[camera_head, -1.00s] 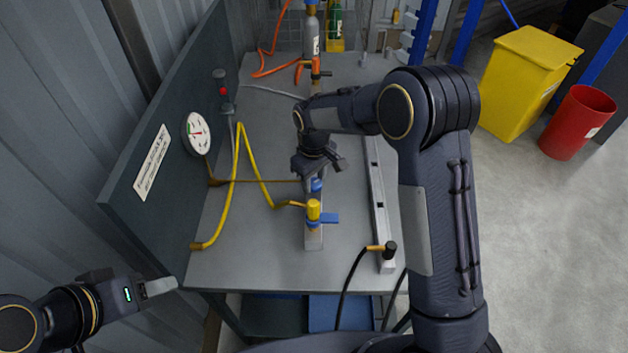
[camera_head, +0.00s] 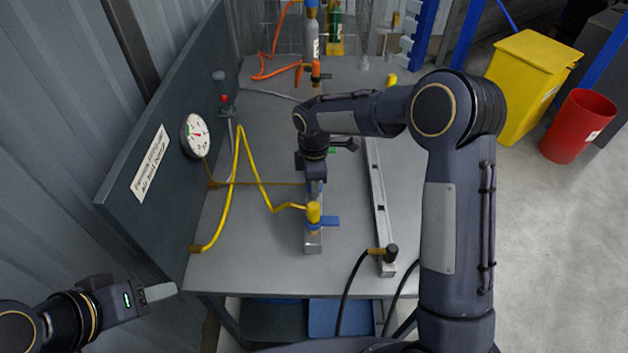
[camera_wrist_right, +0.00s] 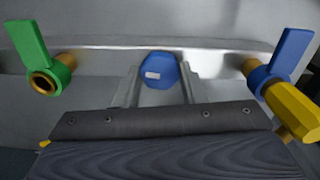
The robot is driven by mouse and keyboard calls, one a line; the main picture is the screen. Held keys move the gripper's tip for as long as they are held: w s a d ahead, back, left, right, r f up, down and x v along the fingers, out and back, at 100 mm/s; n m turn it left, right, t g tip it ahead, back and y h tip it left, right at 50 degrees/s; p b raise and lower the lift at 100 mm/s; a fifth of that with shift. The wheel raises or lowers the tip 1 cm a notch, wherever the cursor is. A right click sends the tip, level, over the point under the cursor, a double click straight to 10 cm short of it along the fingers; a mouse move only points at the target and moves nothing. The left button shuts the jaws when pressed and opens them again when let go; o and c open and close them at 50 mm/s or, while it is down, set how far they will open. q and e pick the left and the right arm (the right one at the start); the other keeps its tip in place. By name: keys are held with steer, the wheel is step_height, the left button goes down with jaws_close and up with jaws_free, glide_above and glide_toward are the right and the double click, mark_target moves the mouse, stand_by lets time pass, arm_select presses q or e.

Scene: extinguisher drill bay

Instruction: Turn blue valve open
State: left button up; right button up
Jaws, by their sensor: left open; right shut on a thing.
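A blue faceted knob (camera_wrist_right: 158,70) with a small white label sits on the metal rail between two levers in the right wrist view. My right gripper (camera_wrist_right: 158,76) has one finger on each side of it and is shut on it. In the head view my right gripper (camera_head: 315,190) points down at the rail and hides most of the knob. A blue lever (camera_wrist_right: 289,55) on a brass and yellow fitting is to the right; it also shows in the head view (camera_head: 329,221). A green lever (camera_wrist_right: 30,45) is to the left. My left gripper (camera_head: 160,291) is open and empty off the bench's left front corner.
A yellow hose (camera_head: 240,165) runs from the yellow fitting (camera_head: 313,212) across the grey bench (camera_head: 250,270). A gauge (camera_head: 195,135) is on the left panel. A second metal rail (camera_head: 380,205) with a black hose lies to the right. A yellow bin and red bucket (camera_head: 578,125) stand beyond.

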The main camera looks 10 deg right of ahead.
steer(key=shift+n, duration=1)
steer(key=o, duration=1)
step_height(320, 180, up, 7)
steer(key=shift+r+b, duration=0.3)
steer(key=shift+r, duration=0.15)
